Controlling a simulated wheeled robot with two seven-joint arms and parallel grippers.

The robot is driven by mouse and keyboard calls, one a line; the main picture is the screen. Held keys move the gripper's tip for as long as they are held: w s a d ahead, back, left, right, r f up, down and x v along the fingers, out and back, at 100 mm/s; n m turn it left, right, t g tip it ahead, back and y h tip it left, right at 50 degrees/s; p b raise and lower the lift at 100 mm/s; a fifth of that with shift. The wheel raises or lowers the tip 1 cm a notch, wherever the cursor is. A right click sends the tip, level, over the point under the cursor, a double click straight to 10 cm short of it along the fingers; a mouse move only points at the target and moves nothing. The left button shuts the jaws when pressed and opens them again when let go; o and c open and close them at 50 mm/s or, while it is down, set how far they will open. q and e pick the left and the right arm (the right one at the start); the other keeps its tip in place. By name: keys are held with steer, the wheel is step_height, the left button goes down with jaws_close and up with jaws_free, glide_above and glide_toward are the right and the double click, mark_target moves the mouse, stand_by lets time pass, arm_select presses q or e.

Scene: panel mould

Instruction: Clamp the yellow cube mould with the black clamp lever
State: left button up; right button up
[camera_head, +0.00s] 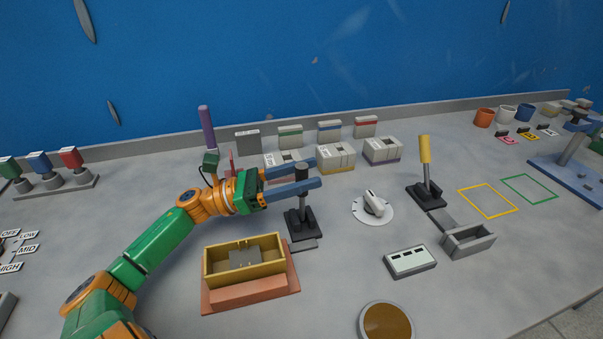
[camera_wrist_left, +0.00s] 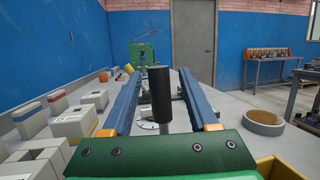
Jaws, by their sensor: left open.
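The yellow cube mould (camera_head: 228,263) is an open box on a reddish base at the front left; a corner of it (camera_wrist_left: 276,168) shows at the lower right of the left wrist view. The black clamp lever (camera_head: 301,205) stands upright beside the mould's right side, on a dark base. My left gripper (camera_head: 314,173) is open around the lever's upper handle. In the left wrist view the lever's black handle (camera_wrist_left: 160,95) stands between the two blue fingers, with a gap to each side. My right gripper is not in view.
A yellow-handled lever (camera_head: 425,150) stands to the right beside a grey open box (camera_head: 467,240). A white dial (camera_head: 373,207) lies between the levers. Several labelled blocks (camera_head: 336,158) stand behind my gripper. A purple-handled lever (camera_head: 206,128) stands behind my arm. A round brown-topped dish (camera_head: 386,320) lies at the front.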

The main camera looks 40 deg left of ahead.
arm_select(q)
steer(key=shift+s+a+f, duration=0.1)
steer(key=shift+a+f, duration=0.05)
steer(key=s+a+b, duration=0.2)
steer(key=s+a, duration=0.6)
steer(key=a, duration=0.1)
steer(key=shift+s+a, duration=0.2)
steer(key=shift+a, duration=0.15)
